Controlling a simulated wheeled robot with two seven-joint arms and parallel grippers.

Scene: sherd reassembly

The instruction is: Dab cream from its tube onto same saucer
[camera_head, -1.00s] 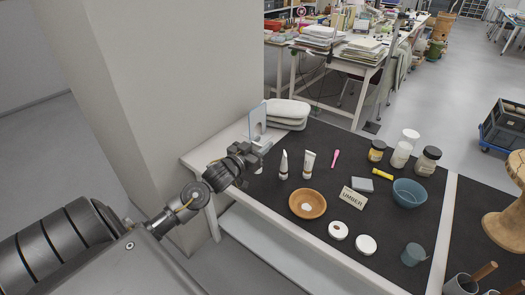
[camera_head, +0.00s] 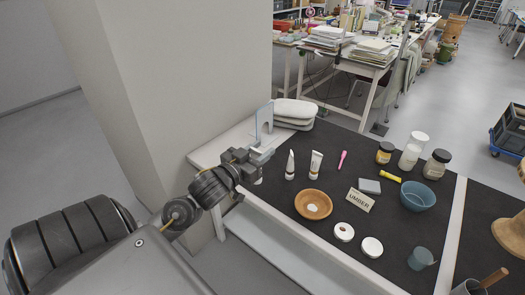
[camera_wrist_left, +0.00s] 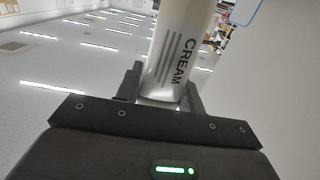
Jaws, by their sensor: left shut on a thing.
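My left gripper (camera_head: 262,156) is at the left edge of the dark mat. In the left wrist view it is shut on a white tube marked CREAM (camera_wrist_left: 178,55). In the head view the gripper mostly hides this tube; a small pale part shows below the jaws. The brown saucer (camera_head: 300,203) lies on the mat, to the right of and nearer than the gripper, with a white dab (camera_head: 313,208) in its middle. The gripper is not over the saucer. My right gripper is not in view.
A clear upright panel (camera_head: 265,118) is behind the gripper. An UMBER card (camera_head: 360,200), blue bowl (camera_head: 418,195), white ring (camera_head: 344,232) and several jars stand further right.

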